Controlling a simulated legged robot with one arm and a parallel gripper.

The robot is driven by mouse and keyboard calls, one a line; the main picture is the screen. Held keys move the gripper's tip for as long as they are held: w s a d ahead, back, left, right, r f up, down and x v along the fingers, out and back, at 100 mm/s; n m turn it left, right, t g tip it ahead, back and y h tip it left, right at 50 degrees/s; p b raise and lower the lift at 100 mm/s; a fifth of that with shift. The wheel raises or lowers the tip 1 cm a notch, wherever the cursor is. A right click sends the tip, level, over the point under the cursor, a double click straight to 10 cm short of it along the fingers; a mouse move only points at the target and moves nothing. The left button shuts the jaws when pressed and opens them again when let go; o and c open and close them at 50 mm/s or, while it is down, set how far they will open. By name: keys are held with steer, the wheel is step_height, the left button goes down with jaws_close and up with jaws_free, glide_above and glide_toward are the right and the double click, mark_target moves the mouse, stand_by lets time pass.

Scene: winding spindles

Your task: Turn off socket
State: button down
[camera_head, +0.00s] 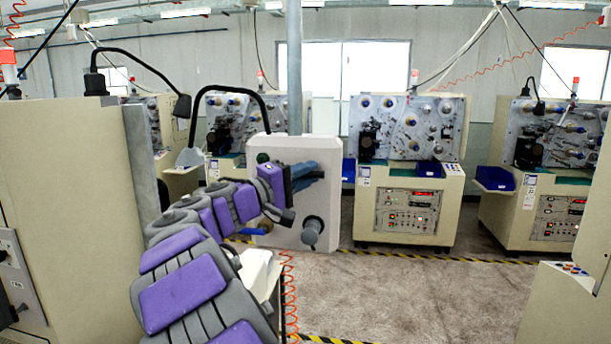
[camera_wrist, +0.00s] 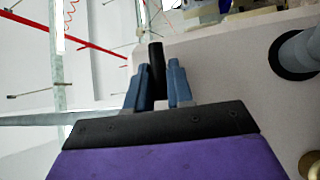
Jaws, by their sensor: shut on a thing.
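The socket is a white box-like panel (camera_head: 291,232) on a grey pole, with a large grey round knob (camera_head: 312,232) at its lower right. The knob also shows at the right edge of the wrist view (camera_wrist: 297,52). My gripper (camera_head: 305,172) is in front of the panel's upper part. In the wrist view its two blue fingers (camera_wrist: 158,70) are on either side of a dark, upright handle (camera_wrist: 156,50) and closed on it. In the head view the gripper hides that handle and part of the panel.
A dark green round piece (camera_head: 262,158) is at the panel's upper left. A large beige cabinet (camera_head: 65,150) stands close on the left. Winding machines (camera_head: 408,170) stand behind. The floor (camera_head: 420,290) is clear at the front right, with yellow-black tape (camera_head: 420,256) across it.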

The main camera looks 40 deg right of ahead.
steer(key=c, duration=1.1)
jaws_free()
steer(key=shift+w+f, duration=0.15)
steer(key=shift+f, duration=0.05)
steer(key=shift+r, duration=0.1)
steer(key=a+f, duration=0.3)
steer(key=a, duration=1.4)
steer(key=shift+w+a, duration=0.15)
